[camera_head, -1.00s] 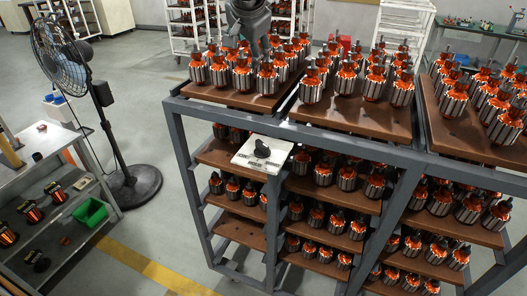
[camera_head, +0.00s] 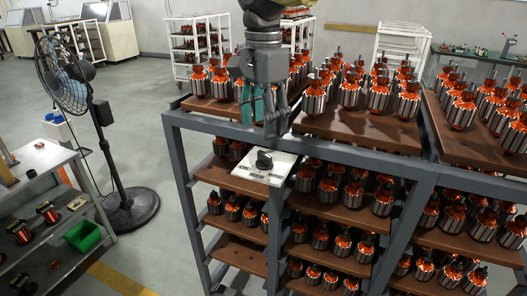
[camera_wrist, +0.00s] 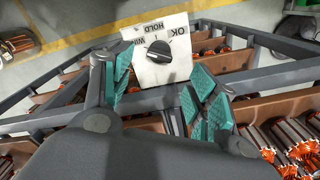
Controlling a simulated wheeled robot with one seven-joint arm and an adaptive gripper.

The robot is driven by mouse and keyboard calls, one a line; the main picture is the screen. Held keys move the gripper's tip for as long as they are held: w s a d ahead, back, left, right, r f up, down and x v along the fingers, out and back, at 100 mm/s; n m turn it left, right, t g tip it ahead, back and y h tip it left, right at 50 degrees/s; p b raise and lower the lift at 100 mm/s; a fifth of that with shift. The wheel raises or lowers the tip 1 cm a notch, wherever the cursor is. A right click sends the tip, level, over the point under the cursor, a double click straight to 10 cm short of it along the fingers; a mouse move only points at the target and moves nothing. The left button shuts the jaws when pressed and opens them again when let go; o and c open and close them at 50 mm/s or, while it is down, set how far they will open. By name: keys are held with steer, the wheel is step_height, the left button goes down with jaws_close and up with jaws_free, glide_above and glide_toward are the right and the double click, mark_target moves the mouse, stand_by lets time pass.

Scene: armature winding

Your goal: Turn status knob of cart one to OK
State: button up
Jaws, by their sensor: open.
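The black status knob (camera_head: 264,158) sits on a white plate (camera_head: 246,174) at the top front rail of the grey cart (camera_head: 221,126). In the wrist view the knob (camera_wrist: 159,50) is on the plate (camera_wrist: 148,74), with OK at the right, HOLD at the top and a partly hidden WIP at the left. I cannot tell which label it points to. My gripper (camera_head: 275,126) is above the knob in the head view. In the wrist view my gripper (camera_wrist: 163,84) is open, its teal pads spread either side of the plate, apart from the knob.
Wooden shelves (camera_head: 345,131) on the cart carry many orange and silver armatures, some close behind my gripper. A black fan (camera_head: 63,85) stands on the floor at the left, beside a side table with a green bin (camera_head: 83,236). Clear floor lies between fan and cart.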

mark_target(264, 154)
step_height(264, 154, down, 8)
steer(key=shift+r, duration=0.1)
stand_by(0.4)
steer(key=c, duration=1)
steer(key=shift+p, duration=0.3)
